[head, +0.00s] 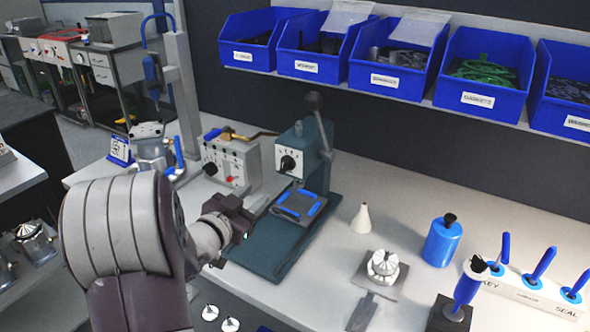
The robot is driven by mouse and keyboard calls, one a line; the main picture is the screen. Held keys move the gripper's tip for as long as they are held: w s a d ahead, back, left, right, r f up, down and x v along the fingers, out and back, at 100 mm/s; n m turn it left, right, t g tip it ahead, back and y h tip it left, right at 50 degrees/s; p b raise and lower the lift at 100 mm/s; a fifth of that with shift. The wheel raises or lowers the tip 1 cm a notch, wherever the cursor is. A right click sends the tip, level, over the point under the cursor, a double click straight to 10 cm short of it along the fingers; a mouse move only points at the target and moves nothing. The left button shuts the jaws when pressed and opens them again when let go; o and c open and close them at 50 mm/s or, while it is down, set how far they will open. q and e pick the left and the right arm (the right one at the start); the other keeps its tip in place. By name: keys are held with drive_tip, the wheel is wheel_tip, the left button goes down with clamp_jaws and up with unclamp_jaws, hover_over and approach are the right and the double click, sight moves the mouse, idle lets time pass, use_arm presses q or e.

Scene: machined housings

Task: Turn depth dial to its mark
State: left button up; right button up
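The teal press (318,158) stands on the bench with a lever and a black ball knob on top. On its front is a white plate with a black dial (288,163), which looks like the depth dial. Its pointer and mark are too small to read. My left gripper (252,211) is in front of and below the dial, to its left, near the press base and apart from the dial. Its fingers are small and dark, so I cannot tell their opening. My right gripper is out of view.
A grey control box (232,163) with knobs stands left of the press. A blue-padded fixture (299,205) sits on the press base. A white cone (361,219), a blue bottle (442,241) and a tool rack (533,287) stand to the right. Blue bins (484,68) line the shelf above.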

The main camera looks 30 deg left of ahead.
sight(283, 164)
use_arm(q)
drive_tip(key=shift+m+t+h, duration=0.3)
drive_tip(key=shift+t, duration=0.3)
drive_tip(key=w, duration=0.3)
drive_tip(key=w+r+p, duration=0.1)
drive_tip(key=w, duration=0.7)
drive_tip(key=shift+w+d+r, duration=0.25)
drive_tip(key=shift+d, duration=0.05)
clamp_jaws()
